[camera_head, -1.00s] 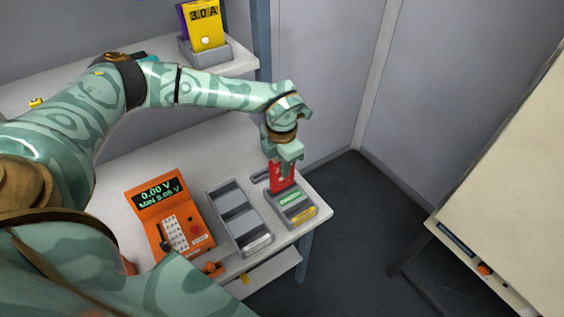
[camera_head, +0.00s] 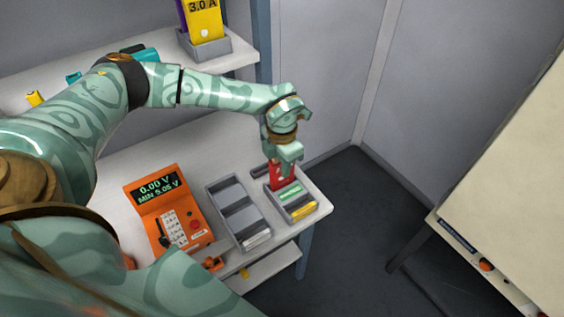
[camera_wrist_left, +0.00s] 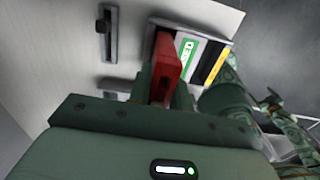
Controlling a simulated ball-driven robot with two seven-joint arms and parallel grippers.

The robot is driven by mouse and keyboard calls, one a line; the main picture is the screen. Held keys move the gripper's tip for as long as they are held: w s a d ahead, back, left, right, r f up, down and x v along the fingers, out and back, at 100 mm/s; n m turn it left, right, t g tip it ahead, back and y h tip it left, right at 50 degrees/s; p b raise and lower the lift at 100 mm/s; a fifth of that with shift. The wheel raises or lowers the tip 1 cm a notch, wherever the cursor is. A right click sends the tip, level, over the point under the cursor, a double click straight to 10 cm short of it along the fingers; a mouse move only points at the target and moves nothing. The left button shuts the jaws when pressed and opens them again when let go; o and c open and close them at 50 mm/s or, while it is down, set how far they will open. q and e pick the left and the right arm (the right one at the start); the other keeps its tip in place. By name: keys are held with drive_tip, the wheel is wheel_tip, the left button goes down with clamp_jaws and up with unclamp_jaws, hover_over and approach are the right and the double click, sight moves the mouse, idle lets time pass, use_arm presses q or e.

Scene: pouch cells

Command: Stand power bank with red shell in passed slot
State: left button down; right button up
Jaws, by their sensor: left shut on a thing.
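The power bank with the red shell (camera_head: 277,178) is upright in my left gripper (camera_head: 284,160), which is shut on it. The red bank also shows in the left wrist view (camera_wrist_left: 168,62). It stands at the rear end of the right-hand grey tray (camera_head: 304,214), which carries a green label (camera_head: 290,193) and a yellow label (camera_head: 303,210). The bank's lower end is hidden, so I cannot tell whether it touches the tray floor.
A grey sectioned tray (camera_head: 232,199) stands just left of it, then an orange meter (camera_head: 148,198) reading 0.00 V. A yellow pack (camera_head: 203,22) stands in a holder on the upper shelf. The table's right edge is close to the right-hand tray.

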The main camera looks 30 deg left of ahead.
use_arm(q)
drive_tip(key=shift+f+b, duration=0.3)
drive_tip(key=shift+f, duration=0.55)
drive_tip(key=c, duration=1.2)
unclamp_jaws()
wheel_tip(320, 180, up, 16)
drive_tip(key=p, duration=0.3)
drive_tip(key=shift+r, duration=0.15)
